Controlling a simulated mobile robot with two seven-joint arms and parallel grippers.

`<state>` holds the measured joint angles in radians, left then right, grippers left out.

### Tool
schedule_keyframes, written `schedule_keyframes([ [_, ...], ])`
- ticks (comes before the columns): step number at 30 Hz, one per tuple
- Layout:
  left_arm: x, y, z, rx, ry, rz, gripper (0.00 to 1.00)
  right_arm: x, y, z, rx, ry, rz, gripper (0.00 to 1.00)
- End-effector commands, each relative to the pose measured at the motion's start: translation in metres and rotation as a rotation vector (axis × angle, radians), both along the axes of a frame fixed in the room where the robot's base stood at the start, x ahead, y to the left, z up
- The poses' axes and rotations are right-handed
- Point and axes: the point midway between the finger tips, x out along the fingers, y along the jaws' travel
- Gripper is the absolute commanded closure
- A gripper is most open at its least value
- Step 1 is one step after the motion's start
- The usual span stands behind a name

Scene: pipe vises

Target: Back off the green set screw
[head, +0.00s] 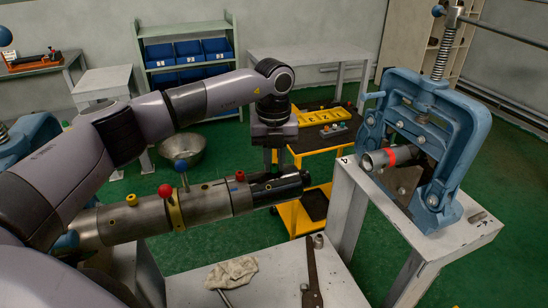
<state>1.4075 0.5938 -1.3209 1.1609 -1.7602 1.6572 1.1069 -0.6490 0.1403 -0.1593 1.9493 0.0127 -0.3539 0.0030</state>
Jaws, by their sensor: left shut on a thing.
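My left arm reaches in from the left, and its black left gripper (273,143) points down over the right end of a steel pipe assembly (205,204). Its fingertips are hard to make out against the dark end. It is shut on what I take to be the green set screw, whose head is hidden. The dark end fitting (292,186) is just below. The pipe also carries a blue ball knob (181,165), a red ball knob (165,190), a yellow band (176,212) and a red screw (240,175). My right gripper is out of view.
A blue pipe vise (436,115) holding another pipe (378,161) with a red band stands on a white bench at right. A rag (231,272) and a flat bar (312,274) lie on the near bench. A yellow cart (299,217) stands behind.

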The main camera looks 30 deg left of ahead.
Motion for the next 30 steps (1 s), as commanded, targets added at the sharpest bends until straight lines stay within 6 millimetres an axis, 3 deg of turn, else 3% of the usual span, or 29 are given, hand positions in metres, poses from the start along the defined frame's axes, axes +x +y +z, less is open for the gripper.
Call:
schedule_keyframes([
  [12, -0.0031, -0.0013, -0.0058, 0.002, 0.015, 0.192, 1.00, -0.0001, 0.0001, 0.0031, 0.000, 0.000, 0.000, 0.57],
  [29, -0.0033, -0.0017, -0.0061, 0.001, 0.015, 0.218, 1.00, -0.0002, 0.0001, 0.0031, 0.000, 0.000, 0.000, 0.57],
  [30, -0.0033, -0.0017, -0.0061, 0.001, 0.015, 0.218, 0.70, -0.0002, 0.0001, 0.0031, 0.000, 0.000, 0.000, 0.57],
])
